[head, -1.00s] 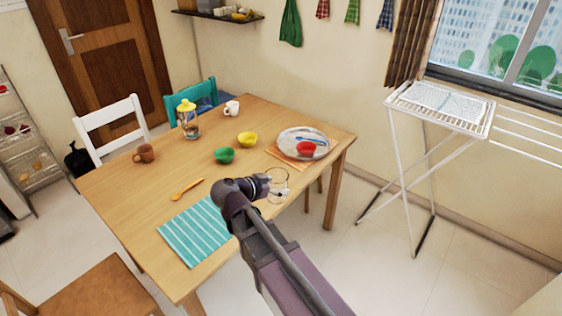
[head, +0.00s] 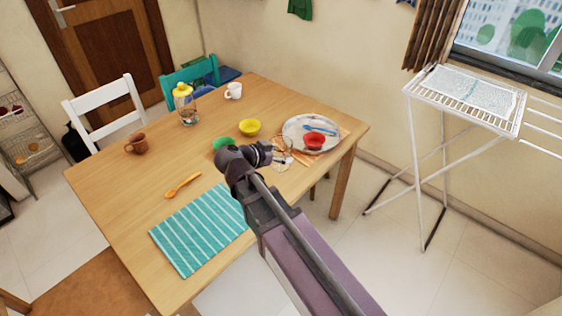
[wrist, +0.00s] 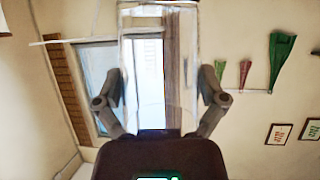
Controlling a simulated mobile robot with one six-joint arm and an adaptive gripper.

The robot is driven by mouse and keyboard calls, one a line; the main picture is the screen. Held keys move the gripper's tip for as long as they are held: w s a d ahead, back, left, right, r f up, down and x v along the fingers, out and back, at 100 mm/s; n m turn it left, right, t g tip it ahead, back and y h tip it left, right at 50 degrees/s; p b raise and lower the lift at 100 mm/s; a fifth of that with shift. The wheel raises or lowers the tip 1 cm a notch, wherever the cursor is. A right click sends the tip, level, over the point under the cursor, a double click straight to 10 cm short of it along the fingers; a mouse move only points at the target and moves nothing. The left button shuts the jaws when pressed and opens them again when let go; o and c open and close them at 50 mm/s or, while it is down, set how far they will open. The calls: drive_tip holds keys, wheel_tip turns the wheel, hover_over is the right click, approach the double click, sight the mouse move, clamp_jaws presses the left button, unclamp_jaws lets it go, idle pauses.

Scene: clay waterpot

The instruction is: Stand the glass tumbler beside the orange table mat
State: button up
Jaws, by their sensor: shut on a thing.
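The clear glass tumbler (wrist: 160,75) stands out between my two fingers in the wrist view, gripped from both sides. In the head view my gripper (head: 270,156) is over the table's near right side, and the tumbler (head: 284,161) shows faintly at its tip. The orange table mat (head: 337,132) lies under a large pale plate (head: 295,128), with only its edges and corners showing. The tumbler is by the mat's near left corner in the picture. I cannot tell whether it touches the table or overlaps the mat.
A red bowl (head: 314,141) and a blue utensil (head: 320,130) are on the plate. Green (head: 222,143) and yellow (head: 250,127) bowls stand left of my gripper. A striped teal cloth (head: 200,228) and orange spoon (head: 183,185) lie nearer. The table's front edge is close by.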

drive_tip(key=shift+d, duration=0.15)
drive_tip(key=shift+w, duration=0.1)
drive_tip(key=shift+f, duration=0.2)
wheel_tip(320, 180, down, 10)
drive_tip(key=a+b, duration=0.1)
drive_tip(key=b, duration=0.9)
drive_tip(key=shift+f+b, duration=0.15)
drive_tip(key=shift+b, duration=0.25)
drive_tip(key=shift+w+a, duration=0.1)
drive_tip(key=shift+w, duration=0.05)
drive_tip(key=w, duration=0.5)
drive_tip(key=w+a+f+b, duration=0.1)
drive_tip(key=w, duration=0.9)
drive_tip(key=shift+w+a+f, duration=0.2)
drive_tip(key=shift+w+a, duration=0.1)
drive_tip(key=shift+w, duration=0.1)
